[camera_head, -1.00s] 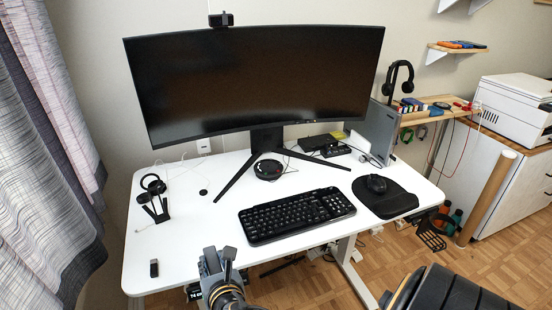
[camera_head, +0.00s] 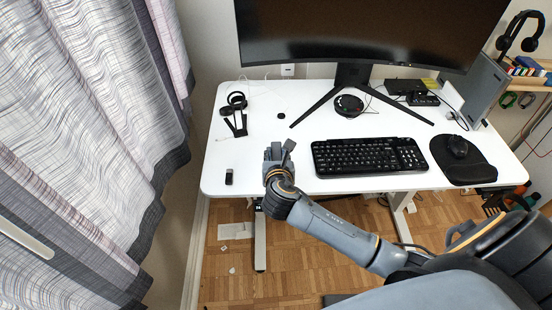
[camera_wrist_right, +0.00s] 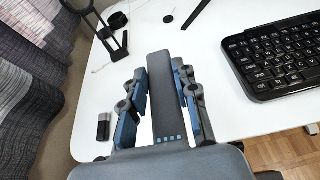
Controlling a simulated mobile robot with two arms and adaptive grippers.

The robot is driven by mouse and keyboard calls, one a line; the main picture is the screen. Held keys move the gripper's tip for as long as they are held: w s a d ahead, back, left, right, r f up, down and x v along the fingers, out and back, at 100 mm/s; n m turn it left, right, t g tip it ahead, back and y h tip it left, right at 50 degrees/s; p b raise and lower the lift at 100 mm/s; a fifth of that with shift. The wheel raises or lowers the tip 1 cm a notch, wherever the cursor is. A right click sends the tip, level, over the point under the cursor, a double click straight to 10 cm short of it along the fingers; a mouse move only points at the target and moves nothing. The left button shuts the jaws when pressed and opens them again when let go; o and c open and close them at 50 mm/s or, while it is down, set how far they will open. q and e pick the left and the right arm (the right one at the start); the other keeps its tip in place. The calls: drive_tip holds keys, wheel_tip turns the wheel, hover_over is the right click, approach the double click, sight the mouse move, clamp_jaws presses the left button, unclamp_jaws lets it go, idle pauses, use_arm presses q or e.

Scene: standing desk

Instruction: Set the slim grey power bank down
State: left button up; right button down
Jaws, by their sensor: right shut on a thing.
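The slim grey power bank (camera_wrist_right: 165,92) is a long dark grey slab with several small blue marks near its near end. My right gripper (camera_wrist_right: 163,85) is shut on it, one blue-padded finger along each long side. In the head view my right gripper (camera_head: 277,153) is over the front part of the white desk (camera_head: 300,105), left of the keyboard. There the power bank is small and hard to make out from the gripper. I cannot tell whether it touches the desktop. My left gripper is not in view.
A black keyboard (camera_head: 368,156) lies right of the gripper. A small black stick (camera_head: 229,177) lies left of it, near the front edge. A black stand (camera_head: 237,125) is behind on the left, and the monitor's foot (camera_head: 316,107) behind. Bare desk lies between them.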

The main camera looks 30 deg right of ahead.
sight(274, 155)
drive_tip(key=w+f, duration=0.1)
drive_tip(key=f, duration=0.1)
drive_tip(key=w+d+f, duration=0.1)
drive_tip(key=w, duration=0.1)
drive_tip(key=w+f+b, duration=0.1)
drive_tip(key=f, duration=0.1)
drive_tip(key=shift+w+d+f, duration=0.25)
drive_tip(key=shift+w+f, duration=0.05)
drive_tip(key=shift+w+f+b, duration=0.2)
drive_tip(key=shift+f+b, duration=0.1)
drive_tip(key=shift+f, duration=1.45)
drive_tip(key=shift+f, duration=0.15)
drive_tip(key=c, duration=1)
unclamp_jaws()
drive_tip(key=shift+r, duration=0.25)
drive_tip(key=p+v, duration=0.1)
drive_tip(key=v, duration=1.1)
drive_tip(key=shift+s+f, duration=0.1)
drive_tip(key=shift+f, duration=0.05)
